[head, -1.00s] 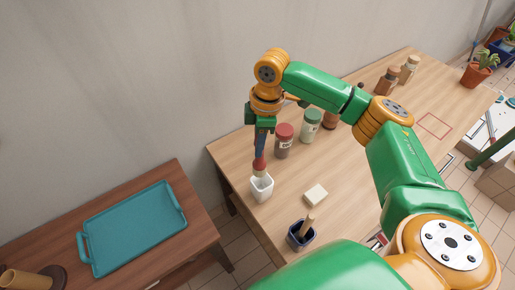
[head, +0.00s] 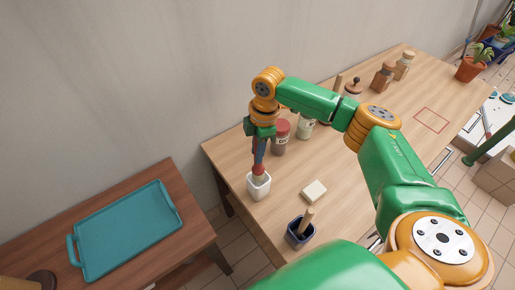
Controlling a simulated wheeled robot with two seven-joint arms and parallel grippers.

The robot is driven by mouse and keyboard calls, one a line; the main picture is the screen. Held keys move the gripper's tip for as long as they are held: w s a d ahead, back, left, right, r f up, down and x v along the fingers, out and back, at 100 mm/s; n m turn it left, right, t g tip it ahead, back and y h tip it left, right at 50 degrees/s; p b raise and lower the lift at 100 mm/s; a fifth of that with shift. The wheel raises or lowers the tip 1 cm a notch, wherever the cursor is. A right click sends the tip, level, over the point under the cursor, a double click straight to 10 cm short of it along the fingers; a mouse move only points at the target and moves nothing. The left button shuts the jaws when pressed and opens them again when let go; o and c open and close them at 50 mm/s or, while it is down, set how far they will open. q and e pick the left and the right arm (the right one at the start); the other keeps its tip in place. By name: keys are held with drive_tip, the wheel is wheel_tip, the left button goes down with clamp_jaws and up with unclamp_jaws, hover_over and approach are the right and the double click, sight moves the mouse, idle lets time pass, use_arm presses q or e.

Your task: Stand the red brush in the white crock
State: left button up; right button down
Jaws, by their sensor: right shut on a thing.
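The white crock (head: 259,188) stands upright near the left end of the wooden table. My right gripper (head: 259,153) is directly above it, pointing down and shut on the red brush. The red brush (head: 259,169) hangs roughly upright, its pale lower end at the crock's mouth and seemingly inside the rim. Most of its handle is hidden by the gripper. I cannot tell whether the brush touches the crock's bottom. My left gripper is not in view.
A red-lidded jar (head: 281,136) and a pale jar (head: 305,127) stand close right of the gripper. A cream block (head: 314,191) and a dark blue pot (head: 300,231) holding a wooden handle are nearer. A teal tray (head: 128,232) lies on the left side table.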

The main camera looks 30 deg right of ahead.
drive_tip(key=shift+f+b, duration=1.3)
drive_tip(key=shift+f, duration=1.9)
drive_tip(key=c, duration=0.6)
unclamp_jaws()
drive_tip(key=shift+r, duration=0.1)
drive_tip(key=r, duration=0.4)
drive_tip(key=r+b, duration=0.1)
drive_tip(key=r, duration=0.1)
drive_tip(key=shift+d, duration=0.3)
drive_tip(key=shift+r, duration=0.45)
drive_tip(key=shift+s+f, duration=0.1)
